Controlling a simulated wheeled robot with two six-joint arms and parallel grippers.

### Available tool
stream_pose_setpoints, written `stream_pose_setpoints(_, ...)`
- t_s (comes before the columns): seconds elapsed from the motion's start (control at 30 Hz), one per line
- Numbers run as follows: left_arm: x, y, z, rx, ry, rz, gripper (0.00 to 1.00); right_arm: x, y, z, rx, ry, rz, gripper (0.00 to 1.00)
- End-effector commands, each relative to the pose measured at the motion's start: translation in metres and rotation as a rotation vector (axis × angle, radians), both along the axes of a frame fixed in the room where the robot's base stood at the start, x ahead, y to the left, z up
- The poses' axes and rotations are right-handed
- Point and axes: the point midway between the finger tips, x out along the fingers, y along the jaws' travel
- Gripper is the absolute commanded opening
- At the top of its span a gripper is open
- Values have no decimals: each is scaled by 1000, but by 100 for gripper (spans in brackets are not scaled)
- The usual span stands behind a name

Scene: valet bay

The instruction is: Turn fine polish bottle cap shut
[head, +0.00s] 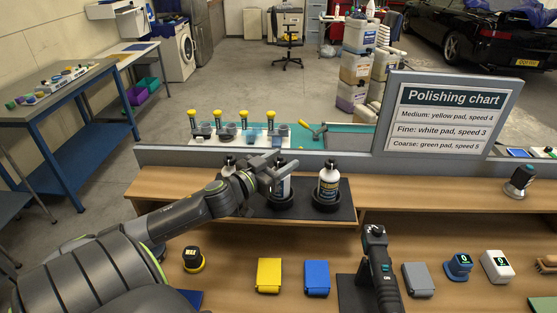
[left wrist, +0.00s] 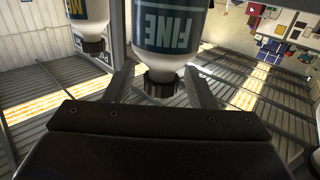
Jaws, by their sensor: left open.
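The fine polish bottle (left wrist: 166,28) is white with a dark blue FINE label and hangs inverted in the left wrist view, where the picture is upside down. Its dark cap (left wrist: 162,79) sits on the neck; I cannot tell how tight it is. My left gripper (left wrist: 162,88) is open, with one finger on each side of the cap, apart from it as far as I see. In the head view the left gripper (head: 268,178) is at the top of the fine bottle (head: 284,188), partly covering it. My right gripper is not in view.
Another white bottle (head: 328,184) stands in a dark holder to the right, and a third (head: 229,166) to the left. The bottles stand on a raised wooden shelf. Yellow (head: 269,276) and blue (head: 317,277) blocks lie in front. A polishing chart (head: 449,112) stands behind right.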

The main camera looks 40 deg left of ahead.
Motion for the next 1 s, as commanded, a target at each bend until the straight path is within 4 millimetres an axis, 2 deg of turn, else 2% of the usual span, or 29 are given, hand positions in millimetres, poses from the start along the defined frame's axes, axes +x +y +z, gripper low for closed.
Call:
stream_pose_setpoints(0.17,-4,1,-1,3,2,1,50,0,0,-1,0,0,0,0)
stream_pose_setpoints(0.37,-20,1,-2,6,5,2,50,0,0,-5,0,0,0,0)
stream_pose_setpoints(1.0,-88,2,-1,5,6,-1,50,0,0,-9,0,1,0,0)
